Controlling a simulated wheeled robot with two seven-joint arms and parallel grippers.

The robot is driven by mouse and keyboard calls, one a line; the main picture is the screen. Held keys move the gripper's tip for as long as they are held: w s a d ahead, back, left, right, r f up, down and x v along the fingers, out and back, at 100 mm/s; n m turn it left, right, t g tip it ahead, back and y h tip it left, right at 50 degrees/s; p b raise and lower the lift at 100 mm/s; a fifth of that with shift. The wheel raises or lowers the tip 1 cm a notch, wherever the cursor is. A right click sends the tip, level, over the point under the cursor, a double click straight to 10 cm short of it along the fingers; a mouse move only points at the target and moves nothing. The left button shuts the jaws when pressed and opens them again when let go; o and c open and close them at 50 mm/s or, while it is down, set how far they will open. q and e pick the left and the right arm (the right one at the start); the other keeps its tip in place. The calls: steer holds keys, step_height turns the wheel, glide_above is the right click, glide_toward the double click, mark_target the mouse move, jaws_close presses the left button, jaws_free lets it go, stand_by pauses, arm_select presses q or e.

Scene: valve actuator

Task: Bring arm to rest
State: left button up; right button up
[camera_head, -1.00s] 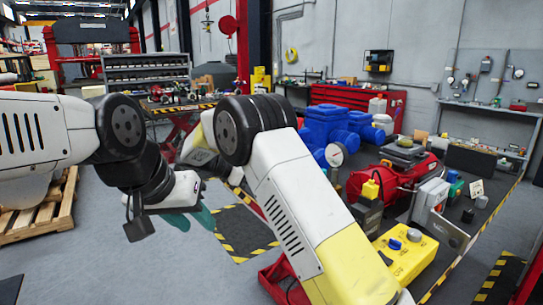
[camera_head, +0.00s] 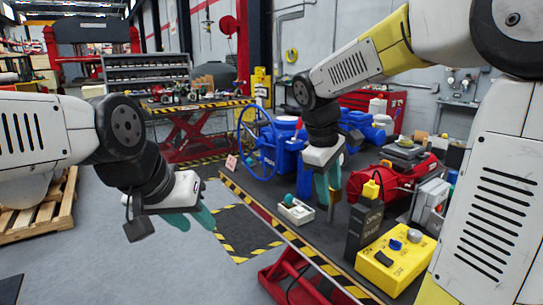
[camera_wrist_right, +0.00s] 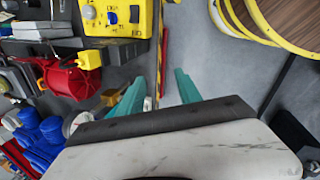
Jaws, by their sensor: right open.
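My right arm reaches in from the right in the head view, and its gripper (camera_head: 328,186) points down above the dark workbench (camera_head: 240,187). In the right wrist view the two teal fingers of my right gripper (camera_wrist_right: 159,88) stand apart with nothing between them. My left gripper (camera_head: 195,218) hangs above the floor on the left of the head view. Its teal fingers are seen from the side, and I cannot tell whether they are open or shut. The blue valve body (camera_head: 267,152) with a blue handwheel (camera_head: 247,130) stands behind my right gripper.
A yellow control box (camera_head: 395,262) sits at the bench's front, beside a dark grey open/shut block (camera_head: 364,228). A red machine (camera_head: 385,184) lies behind. A small white button box (camera_head: 296,211) is near the right gripper. Open floor (camera_head: 130,260) lies left of the bench.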

steer(key=s+m+t+y, duration=0.4)
steer(key=s+m, duration=0.5)
steer(key=s, duration=0.5)
steer(key=shift+s+d+r+m+y, duration=0.25)
steer(key=shift+s+r+m+y, duration=0.05)
steer(key=shift+s+r, duration=0.05)
